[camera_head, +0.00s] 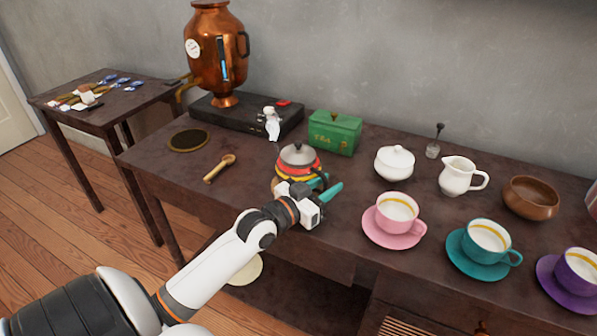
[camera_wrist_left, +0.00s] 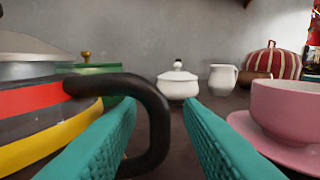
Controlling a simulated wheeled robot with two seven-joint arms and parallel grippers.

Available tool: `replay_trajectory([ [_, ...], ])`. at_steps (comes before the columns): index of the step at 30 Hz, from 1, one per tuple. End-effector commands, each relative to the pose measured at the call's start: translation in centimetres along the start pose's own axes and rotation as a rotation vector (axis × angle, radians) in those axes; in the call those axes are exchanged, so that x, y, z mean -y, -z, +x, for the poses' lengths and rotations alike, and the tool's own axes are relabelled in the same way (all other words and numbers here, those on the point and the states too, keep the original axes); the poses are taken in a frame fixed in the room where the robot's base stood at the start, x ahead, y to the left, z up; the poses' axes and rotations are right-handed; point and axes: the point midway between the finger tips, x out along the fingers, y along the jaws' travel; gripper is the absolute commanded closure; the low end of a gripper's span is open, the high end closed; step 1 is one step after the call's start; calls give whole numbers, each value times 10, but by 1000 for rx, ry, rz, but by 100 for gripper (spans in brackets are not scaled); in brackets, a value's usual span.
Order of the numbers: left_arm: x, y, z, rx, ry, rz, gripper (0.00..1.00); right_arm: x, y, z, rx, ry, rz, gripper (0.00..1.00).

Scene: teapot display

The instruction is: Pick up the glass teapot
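The teapot (camera_head: 299,158) stands on the dark table; it has a grey lid and red, yellow and dark bands, and glass cannot be made out. In the left wrist view the teapot (camera_wrist_left: 40,118) fills the left side, its dark curved handle (camera_wrist_left: 158,115) reaching between the teal fingers. My left gripper (camera_head: 327,186) is at the near side of the teapot, partly hiding it. In the wrist view the left gripper (camera_wrist_left: 160,104) is open, with a gap beside the handle's right side. My right gripper is in neither view.
A pink cup (camera_head: 397,208) on its saucer stands close right of the gripper. A green tea box (camera_head: 335,133) is behind the teapot, a white sugar bowl (camera_head: 394,163) to the right. A wooden scoop (camera_head: 217,170) lies left, with bare table around it.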

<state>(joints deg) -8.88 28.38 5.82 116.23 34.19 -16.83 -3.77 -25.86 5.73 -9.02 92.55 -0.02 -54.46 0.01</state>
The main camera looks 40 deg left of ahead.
Motion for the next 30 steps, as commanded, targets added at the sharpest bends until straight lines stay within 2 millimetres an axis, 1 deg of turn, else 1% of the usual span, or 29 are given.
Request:
replay_trajectory([
  [4,0,0,0,-1,0,0,66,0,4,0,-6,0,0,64],
  [5,0,0,0,-1,0,0,70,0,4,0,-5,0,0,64],
  [10,0,0,0,-1,0,0,98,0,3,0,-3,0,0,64],
  [11,0,0,0,0,0,0,100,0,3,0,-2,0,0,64],
  [30,0,0,0,-1,0,0,100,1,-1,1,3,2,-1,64],
])
